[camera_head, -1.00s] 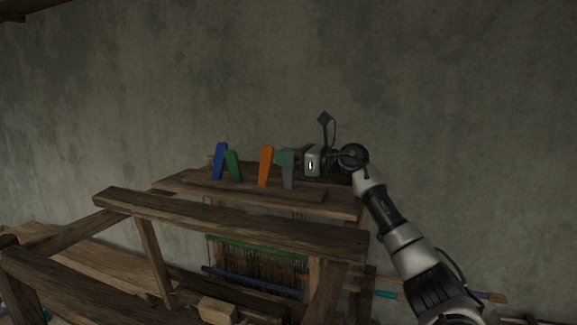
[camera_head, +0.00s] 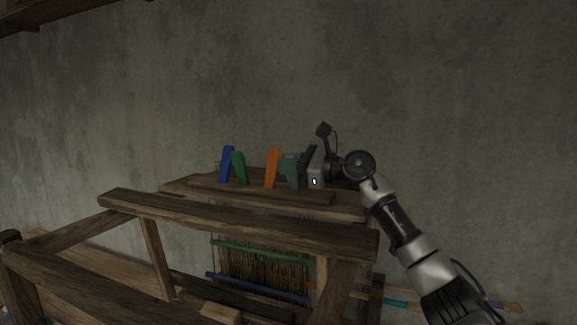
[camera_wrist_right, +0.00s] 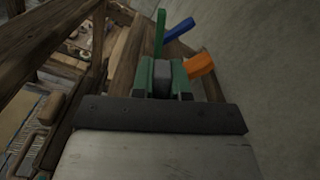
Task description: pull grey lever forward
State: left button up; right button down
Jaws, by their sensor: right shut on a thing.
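The grey lever (camera_head: 294,183) stands at the right end of a row of levers on top of the wooden loom. My right gripper (camera_head: 290,162) reaches it from the right, with green fingertips around its upper part. In the right wrist view, the grey lever (camera_wrist_right: 162,77) is clasped between the two green fingers (camera_wrist_right: 163,80). The fingers hide part of the lever. My left gripper is not in view.
An orange lever (camera_head: 272,168), a green lever (camera_head: 239,168) and a blue lever (camera_head: 226,163) stand left of the grey one. A wooden beam (camera_head: 230,217) crosses in front, lower down. A concrete wall (camera_head: 430,110) is behind.

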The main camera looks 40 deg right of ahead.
jog(key=c, duration=1.1)
grip_release()
jog(key=shift+s, duration=0.1)
jog(key=shift+s+d+f+b, duration=0.15)
jog(key=shift+s+d+b, duration=0.05)
jog(key=shift+s+b, duration=0.1)
jog(key=b+v, duration=0.4)
jog(key=v, duration=0.5)
jog(key=shift+s+d+b, duration=0.25)
jog(key=shift+s+b, duration=0.15)
jog(key=shift+s, duration=0.05)
